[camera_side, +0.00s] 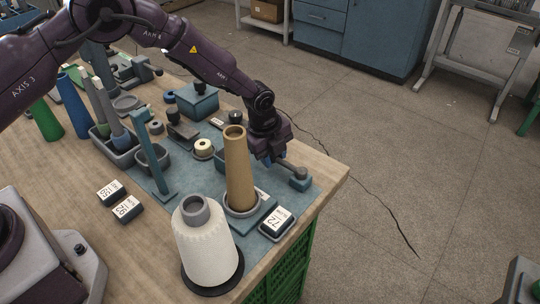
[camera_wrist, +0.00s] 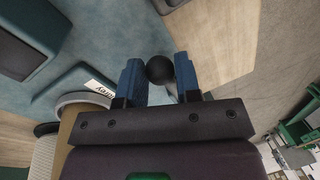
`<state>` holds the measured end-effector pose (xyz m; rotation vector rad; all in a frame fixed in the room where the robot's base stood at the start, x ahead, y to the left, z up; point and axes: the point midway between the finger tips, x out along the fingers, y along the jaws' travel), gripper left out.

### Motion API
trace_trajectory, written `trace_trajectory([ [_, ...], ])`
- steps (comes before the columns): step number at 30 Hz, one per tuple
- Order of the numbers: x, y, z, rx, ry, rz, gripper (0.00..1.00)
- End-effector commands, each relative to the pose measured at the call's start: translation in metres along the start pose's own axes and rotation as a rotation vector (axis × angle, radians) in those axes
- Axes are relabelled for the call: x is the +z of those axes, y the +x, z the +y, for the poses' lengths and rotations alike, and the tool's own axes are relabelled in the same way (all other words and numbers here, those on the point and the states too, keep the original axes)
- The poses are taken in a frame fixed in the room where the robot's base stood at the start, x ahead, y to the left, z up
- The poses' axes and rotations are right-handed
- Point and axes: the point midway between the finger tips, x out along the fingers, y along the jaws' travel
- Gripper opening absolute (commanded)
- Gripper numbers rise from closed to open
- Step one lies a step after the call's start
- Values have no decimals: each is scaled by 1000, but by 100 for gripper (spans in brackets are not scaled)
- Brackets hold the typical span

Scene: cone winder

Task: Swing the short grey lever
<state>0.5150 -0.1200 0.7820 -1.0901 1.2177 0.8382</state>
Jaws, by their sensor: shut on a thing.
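The short grey lever (camera_side: 290,168) stands out from a small teal block (camera_side: 299,183) near the table's right corner. In the wrist view its dark round knob (camera_wrist: 160,69) sits between my two blue fingertips, with part of the grey rod (camera_wrist: 172,91) behind it. My gripper (camera_side: 274,160) reaches down beside the tall tan cone and is shut on the knob end of the lever. The fingers also show in the wrist view (camera_wrist: 160,78). In the side view the gripper body hides much of the grip.
A tall tan cone (camera_side: 238,172) stands in a grey ring just left of my gripper. A white yarn cone (camera_side: 207,240) stands in front, near a label tile (camera_side: 276,221). A teal box (camera_side: 197,102) is behind. Floor lies open beyond the table edge.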

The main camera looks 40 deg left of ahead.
Motion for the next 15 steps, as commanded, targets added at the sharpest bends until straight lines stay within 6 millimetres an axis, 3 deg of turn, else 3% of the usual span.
trace_trajectory([
  [15, 4, 8, -38, -3, 463, 93, 0],
])
